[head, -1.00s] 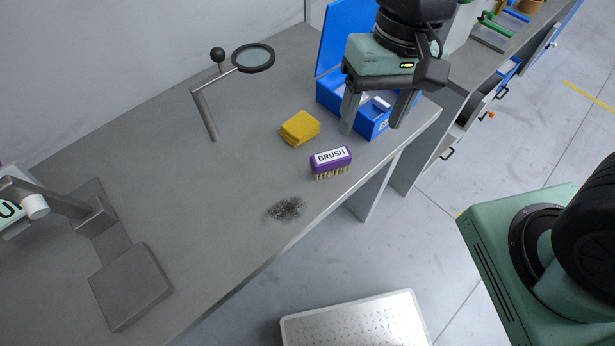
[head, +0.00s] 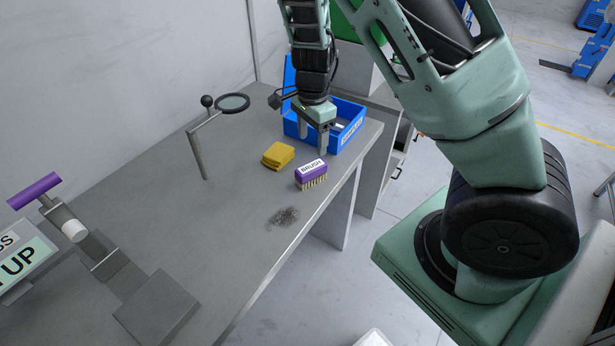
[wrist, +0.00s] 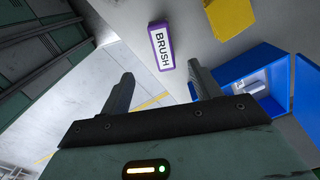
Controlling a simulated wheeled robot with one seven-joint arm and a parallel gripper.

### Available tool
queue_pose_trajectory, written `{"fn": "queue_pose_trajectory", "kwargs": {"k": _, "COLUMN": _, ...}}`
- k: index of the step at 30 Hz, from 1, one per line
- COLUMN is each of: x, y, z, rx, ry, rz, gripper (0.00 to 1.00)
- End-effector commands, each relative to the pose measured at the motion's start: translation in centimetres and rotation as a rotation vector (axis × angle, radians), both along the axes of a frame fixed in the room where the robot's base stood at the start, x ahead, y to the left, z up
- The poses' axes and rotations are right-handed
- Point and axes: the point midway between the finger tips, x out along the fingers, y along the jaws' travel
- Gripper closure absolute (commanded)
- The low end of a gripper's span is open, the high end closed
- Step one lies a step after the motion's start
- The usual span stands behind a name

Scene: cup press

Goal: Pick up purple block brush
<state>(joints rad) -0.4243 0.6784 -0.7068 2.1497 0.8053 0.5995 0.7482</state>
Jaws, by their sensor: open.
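The purple block brush (head: 311,174) stands bristles down on the grey bench near its front edge, its white label reading BRUSH. It also shows in the wrist view (wrist: 161,46), beyond the fingertips and a little right of the middle between them. My gripper (head: 316,146) is open and empty. In the head view it hangs pointing down over the front-left part of the blue bin, just behind the brush. Both fingers show in the wrist view (wrist: 160,80), apart from the brush.
A blue bin (head: 352,140) with an open lid stands behind the brush. A dark pile of debris (head: 283,218) lies in front. A magnifier stand (head: 197,155) and a press (head: 110,265) stand further left. Bare bench (head: 225,235) lies between.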

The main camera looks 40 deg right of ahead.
Motion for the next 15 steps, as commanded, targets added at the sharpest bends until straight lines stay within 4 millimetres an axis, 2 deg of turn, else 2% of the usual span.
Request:
{"fn": "queue_pose_trajectory", "kwargs": {"k": 1, "x": -0.1, "y": -0.1, "z": -1.2, "rx": -0.001, "ry": 0.005, "rz": -0.001, "gripper": 0.37}}
{"fn": "queue_pose_trajectory", "kwargs": {"k": 6, "x": -0.1, "y": -0.1, "z": -4.6, "rx": 0.0, "ry": 0.003, "rz": 0.0, "gripper": 0.37}}
{"fn": "queue_pose_trajectory", "kwargs": {"k": 10, "x": 0.0, "y": 0.0, "z": -6.4, "rx": 0.0, "ry": 0.001, "rz": 0.002, "gripper": 0.37}}
{"fn": "queue_pose_trajectory", "kwargs": {"k": 15, "x": 0.0, "y": 0.0, "z": -7.4, "rx": 0.001, "ry": 0.001, "rz": 0.004, "gripper": 0.37}}
